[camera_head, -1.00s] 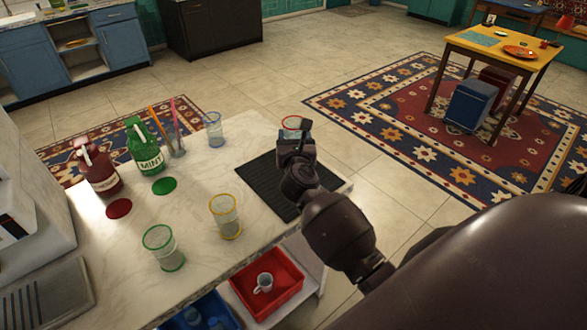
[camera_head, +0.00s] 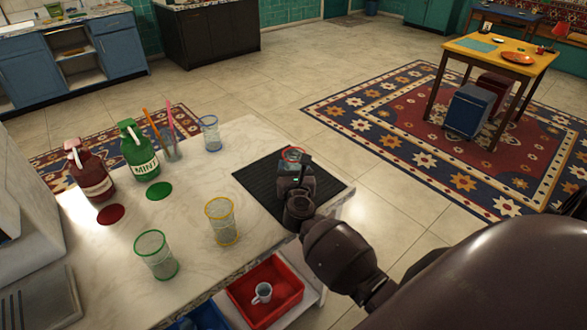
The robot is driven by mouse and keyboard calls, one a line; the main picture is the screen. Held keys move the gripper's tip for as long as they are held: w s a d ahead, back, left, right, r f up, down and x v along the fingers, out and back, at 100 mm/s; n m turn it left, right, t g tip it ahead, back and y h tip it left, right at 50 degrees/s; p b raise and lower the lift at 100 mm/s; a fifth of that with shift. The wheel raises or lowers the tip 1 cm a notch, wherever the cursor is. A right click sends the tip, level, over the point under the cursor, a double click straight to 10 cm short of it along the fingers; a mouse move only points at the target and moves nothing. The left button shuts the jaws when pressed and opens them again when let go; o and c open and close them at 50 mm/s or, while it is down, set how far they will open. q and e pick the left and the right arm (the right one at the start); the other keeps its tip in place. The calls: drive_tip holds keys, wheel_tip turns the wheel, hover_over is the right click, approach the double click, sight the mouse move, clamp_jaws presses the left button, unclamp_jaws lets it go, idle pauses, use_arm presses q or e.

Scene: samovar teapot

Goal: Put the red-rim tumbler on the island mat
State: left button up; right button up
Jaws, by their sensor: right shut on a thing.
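The red-rim tumbler (camera_head: 293,153) shows only its red rim and a little clear wall, behind my right gripper (camera_head: 295,168). That gripper is shut on the tumbler and hides most of it. Gripper and tumbler are over the black ribbed island mat (camera_head: 260,188), toward its far side in the picture. The tumbler looks upright. I cannot tell whether its base touches the mat. My left gripper is not in view.
On the marble island (camera_head: 190,205) stand a yellow-rim tumbler (camera_head: 222,222), a green-rim tumbler (camera_head: 156,255), a blue-rim tumbler (camera_head: 210,133), a red bottle (camera_head: 90,172) and a green MINT bottle (camera_head: 139,152). A red bin (camera_head: 283,287) with a mug sits below the edge.

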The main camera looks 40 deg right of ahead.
drive_tip(key=shift+f, duration=0.15)
drive_tip(key=o, duration=0.9)
drive_tip(key=v, duration=1.2)
drive_tip(key=shift+a, duration=0.1)
